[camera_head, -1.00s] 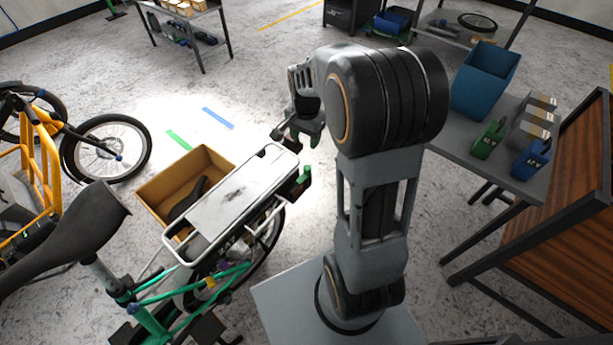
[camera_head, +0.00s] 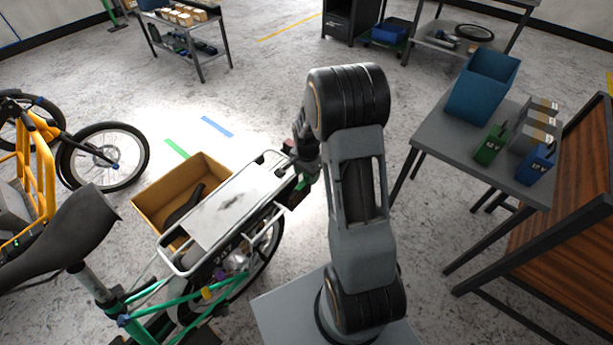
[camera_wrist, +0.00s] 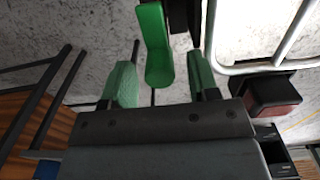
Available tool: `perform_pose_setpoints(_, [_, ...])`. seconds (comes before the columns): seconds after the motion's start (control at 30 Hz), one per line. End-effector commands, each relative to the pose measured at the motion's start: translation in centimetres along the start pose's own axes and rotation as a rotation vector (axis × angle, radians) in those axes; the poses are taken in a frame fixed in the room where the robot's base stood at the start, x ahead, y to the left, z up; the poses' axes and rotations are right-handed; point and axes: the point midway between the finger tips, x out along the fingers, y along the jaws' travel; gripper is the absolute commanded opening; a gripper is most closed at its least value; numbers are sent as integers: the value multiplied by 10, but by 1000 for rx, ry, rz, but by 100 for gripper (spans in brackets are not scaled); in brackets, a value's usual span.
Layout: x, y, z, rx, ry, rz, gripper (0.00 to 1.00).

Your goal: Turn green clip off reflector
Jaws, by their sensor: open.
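The green clip (camera_wrist: 155,45) hangs from a black part (camera_wrist: 183,14) at the top of the wrist view. My gripper (camera_wrist: 161,78) is open, with one green-padded finger on each side of the clip's lower end. I see gaps on both sides, so it does not look gripped. In the head view my gripper (camera_head: 303,165) is at the rear end of the bike's white rack (camera_head: 232,205), partly hiding the clip. A dark block with a dull red face (camera_wrist: 275,93) is under the rack tubes in the wrist view. I cannot tell which dark part is the reflector.
The cardboard box (camera_head: 147,193) with a dark saddle stands beside the rack. A grey table (camera_head: 430,143) with a blue bin (camera_head: 483,85) and several small boxes is at right. A yellow bike (camera_head: 45,170) is at left. Open floor lies behind the rack.

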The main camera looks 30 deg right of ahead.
Motion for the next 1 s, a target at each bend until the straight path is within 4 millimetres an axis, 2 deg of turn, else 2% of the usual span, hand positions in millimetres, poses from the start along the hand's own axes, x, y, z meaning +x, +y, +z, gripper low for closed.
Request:
perform_pose_setpoints(0.13, [8,0,0,0,-1,1,55])
perform_pose_setpoints(0.47, [10,0,0,0,0,0,55])
perform_pose_setpoints(1.0, [10,0,0,0,0,0,5])
